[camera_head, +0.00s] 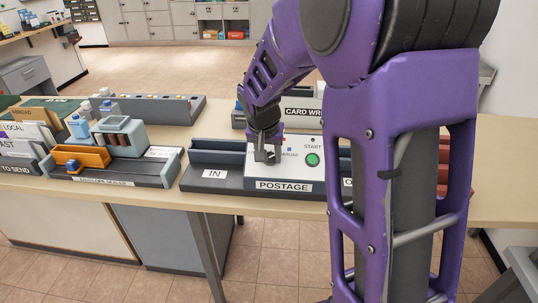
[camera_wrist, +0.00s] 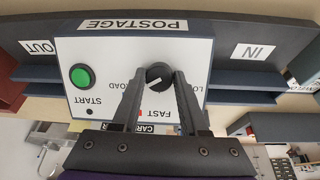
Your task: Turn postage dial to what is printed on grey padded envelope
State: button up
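The postage machine (camera_head: 312,175) stands on the counter, with a white panel and a POSTAGE label. In the wrist view, which is upside down, its black round dial (camera_wrist: 158,75) has a white pointer line. The pointer slants to the lower left in that view; I cannot tell exactly which label it meets. FAST shows below the dial, with parts of two other labels beside it. My gripper (camera_wrist: 160,77) is open, its fingertips on either side of the dial; contact is unclear. In the head view my gripper (camera_head: 267,157) hides the dial. I cannot make out a grey padded envelope.
A green START button (camera_head: 312,159) sits right of the dial in the head view. The IN tray (camera_head: 213,174) lies left of the machine. An orange device (camera_head: 80,157) and labelled envelope slots stand further left. A CARD WRITER unit (camera_head: 300,112) is behind.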

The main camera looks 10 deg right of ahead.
grip_shut()
jog(key=n+b, duration=0.1)
jog(key=n, duration=0.1)
jog(key=n+h+b, duration=0.1)
jog(key=n, duration=0.2)
jog(key=shift+s+a+f+n, duration=0.1)
jog(key=shift+f+n, duration=0.05)
jog(key=shift+n, duration=0.15)
jog(key=n+h+b, duration=0.1)
jog(key=n, duration=0.4)
jog(key=shift+t+b, duration=0.4)
jog(key=shift+n, duration=0.4)
jog(key=o, duration=0.6)
grip_release()
jog(key=shift+o, duration=0.2)
